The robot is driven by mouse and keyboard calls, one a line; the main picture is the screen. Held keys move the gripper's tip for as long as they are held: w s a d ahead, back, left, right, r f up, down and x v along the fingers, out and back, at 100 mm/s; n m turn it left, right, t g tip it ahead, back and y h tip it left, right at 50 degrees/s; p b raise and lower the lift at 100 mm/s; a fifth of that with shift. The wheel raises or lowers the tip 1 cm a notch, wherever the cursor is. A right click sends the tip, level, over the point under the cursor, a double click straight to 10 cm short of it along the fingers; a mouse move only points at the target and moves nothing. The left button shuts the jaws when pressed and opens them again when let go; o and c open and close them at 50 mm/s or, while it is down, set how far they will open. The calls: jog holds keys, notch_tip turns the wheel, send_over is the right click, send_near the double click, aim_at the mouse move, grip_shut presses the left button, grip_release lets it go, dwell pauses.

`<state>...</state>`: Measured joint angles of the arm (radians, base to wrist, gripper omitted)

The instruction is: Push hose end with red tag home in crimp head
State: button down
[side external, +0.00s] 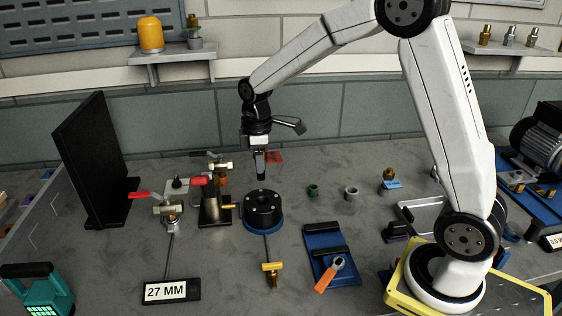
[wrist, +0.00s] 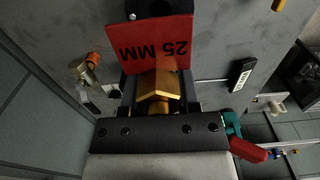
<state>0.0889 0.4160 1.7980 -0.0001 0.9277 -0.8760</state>
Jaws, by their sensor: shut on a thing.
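My gripper (side external: 260,168) points down above the round black crimp head (side external: 263,207) with a blue base, with a gap between them in the side view. In the wrist view my gripper (wrist: 159,98) is shut on a brass hex hose end (wrist: 159,84). The red tag (wrist: 157,42) reads "25 MM" upside down and stands just beyond the fitting. In the side view the tag (side external: 274,157) shows as a small red patch beside the fingers. The hose end's tip is hidden by the fingers and tag.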

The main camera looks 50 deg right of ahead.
aim_at(260, 179)
jog(key=shift+f, duration=0.1)
jog(key=shift+f, duration=2.75)
jog(key=shift+f, duration=2.3)
jog(key=shift+r, duration=0.5)
jog(key=shift+r, duration=0.7)
jog(key=shift+r, duration=0.35)
jog(key=shift+r, duration=0.35)
jog(key=shift+r, duration=0.2)
dwell(0.8)
